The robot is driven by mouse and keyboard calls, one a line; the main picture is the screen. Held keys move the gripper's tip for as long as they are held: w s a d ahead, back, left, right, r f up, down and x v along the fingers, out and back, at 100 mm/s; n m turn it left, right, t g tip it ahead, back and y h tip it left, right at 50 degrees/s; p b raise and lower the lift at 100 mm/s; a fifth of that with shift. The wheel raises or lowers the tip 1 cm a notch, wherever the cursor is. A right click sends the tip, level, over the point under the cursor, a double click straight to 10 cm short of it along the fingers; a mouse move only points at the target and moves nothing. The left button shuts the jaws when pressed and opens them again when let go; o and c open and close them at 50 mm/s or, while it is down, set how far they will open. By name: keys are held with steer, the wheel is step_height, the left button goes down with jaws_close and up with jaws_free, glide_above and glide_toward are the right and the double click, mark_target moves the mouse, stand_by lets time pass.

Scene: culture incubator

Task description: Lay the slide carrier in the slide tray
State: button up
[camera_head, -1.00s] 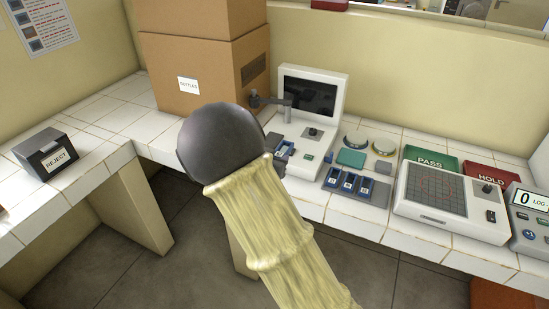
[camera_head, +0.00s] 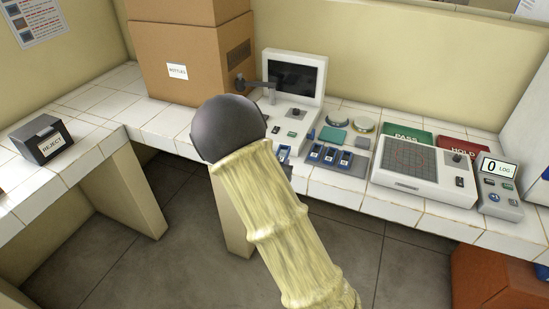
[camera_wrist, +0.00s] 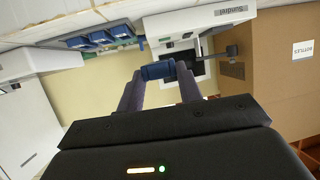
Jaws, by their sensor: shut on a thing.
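The slide carrier (camera_wrist: 158,70) is a small blue piece between the fingertips of my gripper (camera_wrist: 160,74) in the wrist view. My gripper is shut on it and holds it up off the counter. The slide tray (camera_head: 361,168) is a low grey tray on the counter in the head view, with several blue carriers standing in it side by side; its right end looks bare. Similar blue carriers show at the upper left of the wrist view, apart from the held one. In the head view my arm hides most of my gripper.
A white instrument with a dark screen (camera_head: 296,76) stands left of the tray. A gridded white panel (camera_head: 423,168) is to its right, with green PASS (camera_head: 408,134) and red HOLD (camera_head: 462,148) trays behind. Cardboard boxes (camera_head: 190,55) stand at the back left. A REJECT box (camera_head: 40,140) sits far left.

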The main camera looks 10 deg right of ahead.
steer(key=s+a+f+n+y, duration=0.1)
steer(key=s+f+n+y, duration=0.1)
steer(key=f, duration=0.6)
steer(key=s+a+f+n+t+y, duration=0.1)
steer(key=s+f+n+y, duration=0.2)
steer(key=s+f, duration=0.3)
step_height(320, 180, down, 2)
steer(key=shift+f+n+t+y, duration=0.1)
steer(key=shift+n+t+y, duration=0.2)
steer(key=shift+y, duration=0.4)
